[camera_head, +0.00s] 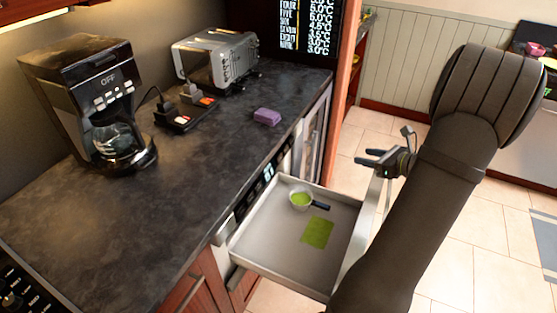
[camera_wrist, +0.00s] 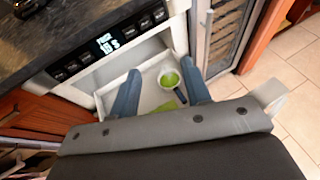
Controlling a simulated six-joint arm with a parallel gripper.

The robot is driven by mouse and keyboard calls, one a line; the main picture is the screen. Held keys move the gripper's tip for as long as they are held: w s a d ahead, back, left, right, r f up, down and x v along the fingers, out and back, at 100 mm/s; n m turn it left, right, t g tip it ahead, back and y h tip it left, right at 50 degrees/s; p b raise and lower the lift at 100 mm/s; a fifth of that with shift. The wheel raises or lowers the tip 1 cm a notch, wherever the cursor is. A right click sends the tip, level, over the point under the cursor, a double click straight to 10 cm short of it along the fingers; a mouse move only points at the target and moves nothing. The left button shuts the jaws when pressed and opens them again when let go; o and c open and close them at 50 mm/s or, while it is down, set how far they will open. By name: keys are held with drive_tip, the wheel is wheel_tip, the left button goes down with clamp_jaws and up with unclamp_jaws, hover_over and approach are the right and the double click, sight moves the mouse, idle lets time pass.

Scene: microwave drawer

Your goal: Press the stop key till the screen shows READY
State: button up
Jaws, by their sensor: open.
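The microwave drawer (camera_head: 270,240) is pulled open under the counter; the wrist view shows it too (camera_wrist: 106,96). Its control panel has a small lit screen (camera_wrist: 107,43) with dark keys on both sides. The screen's text is too small to read, and I cannot tell which key is stop. In the head view the panel is seen edge-on at a slant. My gripper (camera_head: 363,158) is open and empty, above and right of the drawer, apart from the panel. In the wrist view its two fingers (camera_wrist: 160,84) point toward the drawer.
A small pot (camera_head: 301,199) with green contents and a green cloth (camera_head: 317,232) lie in the drawer. A coffee maker (camera_head: 90,100) showing OFF, a toaster (camera_head: 215,60) and a purple sponge (camera_head: 267,116) stand on the counter. The floor at right is clear.

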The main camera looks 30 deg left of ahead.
clamp_jaws()
idle(1.3)
